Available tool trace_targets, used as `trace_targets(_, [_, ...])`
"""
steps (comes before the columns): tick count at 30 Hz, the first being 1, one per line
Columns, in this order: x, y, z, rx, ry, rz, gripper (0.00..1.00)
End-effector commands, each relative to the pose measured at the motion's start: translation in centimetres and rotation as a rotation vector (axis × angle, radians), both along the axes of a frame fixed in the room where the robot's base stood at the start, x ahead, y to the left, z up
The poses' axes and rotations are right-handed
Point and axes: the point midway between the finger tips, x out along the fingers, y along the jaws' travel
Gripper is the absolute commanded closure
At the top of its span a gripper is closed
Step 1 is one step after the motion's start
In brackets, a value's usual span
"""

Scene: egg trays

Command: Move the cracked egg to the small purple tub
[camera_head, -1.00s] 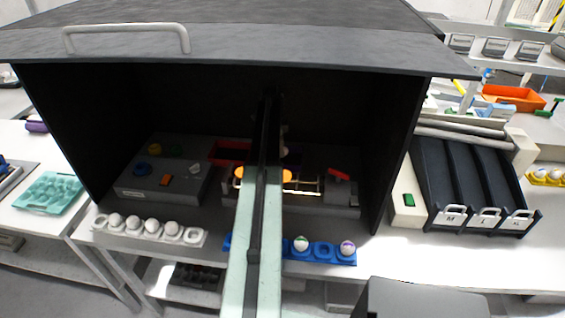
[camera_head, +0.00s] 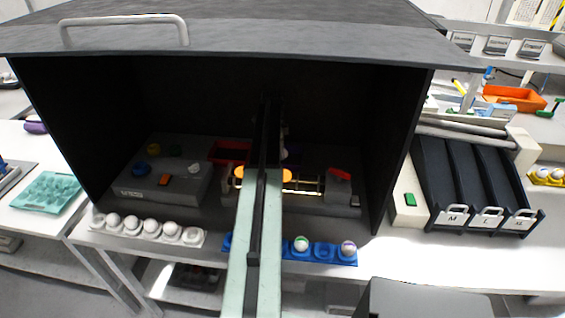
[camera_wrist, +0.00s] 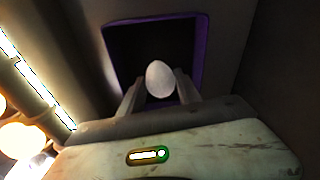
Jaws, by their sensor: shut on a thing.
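A white egg (camera_wrist: 160,79) shows between the two fingers of my gripper (camera_wrist: 160,88) in the wrist view. My gripper is shut on it; no crack shows on the side in view. The small purple tub (camera_wrist: 200,55) is just beyond the egg, its purple rim framing a dark inside. The egg appears in front of the tub's opening; its height relative to the rim is unclear. In the head view, my arm reaches into the dark booth and hides the gripper and egg. Only a dim purple patch of the tub (camera_head: 292,151) shows beside the arm.
The black booth (camera_head: 395,140) encloses my arm with walls and a roof. Inside are a red tray (camera_head: 226,152), a grey control box (camera_head: 160,190) and a lit roller unit (camera_head: 303,187). A white egg tray (camera_head: 192,237) and a blue egg tray (camera_head: 323,252) stand in front.

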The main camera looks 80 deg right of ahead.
Motion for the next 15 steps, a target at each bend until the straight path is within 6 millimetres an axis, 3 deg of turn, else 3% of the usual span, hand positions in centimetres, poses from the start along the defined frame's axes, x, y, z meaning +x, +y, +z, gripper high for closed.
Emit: trace_targets(15, [0.00,0.00,-0.86,0.000,0.000,0.000,0.72])
